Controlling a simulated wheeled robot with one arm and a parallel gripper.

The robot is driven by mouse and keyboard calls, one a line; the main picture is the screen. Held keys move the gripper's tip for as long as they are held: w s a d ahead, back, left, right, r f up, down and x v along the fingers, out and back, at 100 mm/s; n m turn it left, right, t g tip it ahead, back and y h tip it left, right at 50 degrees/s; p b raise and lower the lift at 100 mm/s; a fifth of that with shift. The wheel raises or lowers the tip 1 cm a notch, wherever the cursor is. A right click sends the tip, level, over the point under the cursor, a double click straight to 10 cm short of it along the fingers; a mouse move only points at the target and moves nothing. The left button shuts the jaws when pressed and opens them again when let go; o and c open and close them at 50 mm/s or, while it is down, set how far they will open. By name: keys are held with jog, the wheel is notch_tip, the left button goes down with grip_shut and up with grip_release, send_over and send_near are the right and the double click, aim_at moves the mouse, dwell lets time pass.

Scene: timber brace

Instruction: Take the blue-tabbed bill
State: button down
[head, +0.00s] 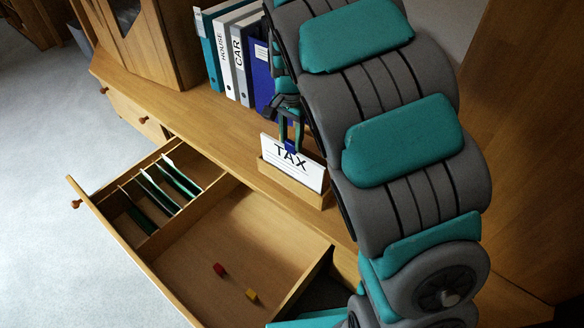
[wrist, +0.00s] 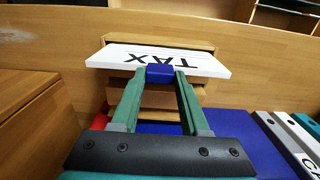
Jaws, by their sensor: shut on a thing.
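The bill (head: 290,163) is a white sheet with "TAX" in black and small print under it. It stands upright in a small wooden holder (head: 286,184) on the cabinet top. Its blue tab (head: 290,147) is at the top edge. My gripper (head: 291,144) reaches down from above and is shut on the blue tab. In the wrist view the two green fingers of my gripper (wrist: 161,73) pinch the blue tab, with the bill (wrist: 195,61) beyond them. The bill's lower edge is hidden by the holder's front in the head view.
Binders (head: 234,55) stand behind the holder, including a blue one (head: 262,75). A wooden cabinet (head: 150,40) stands at the left.

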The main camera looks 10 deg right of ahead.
jog(key=shift+r+p, duration=0.3)
jog(key=shift+r, duration=1.15)
jog(key=shift+r+p, duration=0.2)
jog(key=shift+p, duration=0.15)
notch_tip(320, 180, up, 8)
jog(key=p, duration=0.3)
dwell(0.8)
jog(key=shift+f, duration=0.15)
